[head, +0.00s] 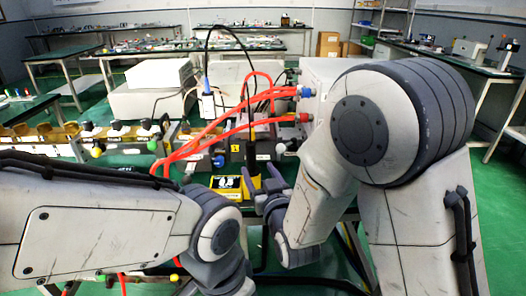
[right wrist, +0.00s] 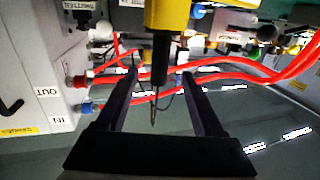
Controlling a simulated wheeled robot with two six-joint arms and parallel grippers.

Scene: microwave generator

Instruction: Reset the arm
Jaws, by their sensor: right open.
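My right gripper (head: 261,182) is low in the middle of the head view, beside a small yellow box. In the right wrist view my right gripper (right wrist: 160,74) has its two dark fingers spread apart. A yellow-and-black tool with a thin tip (right wrist: 160,55) shows between the fingers in that picture, with visible gaps to both of them. I cannot tell how far it is from them in depth. My left arm comes in from the left, but its gripper is out of view.
A grey-white generator box (head: 318,75) with red hoses (head: 232,122) stands close by my right arm. The yellow box (head: 226,187) is left of my right gripper. A row of valve fittings (head: 120,132) runs at left. Green floor and benches (head: 205,52) lie behind.

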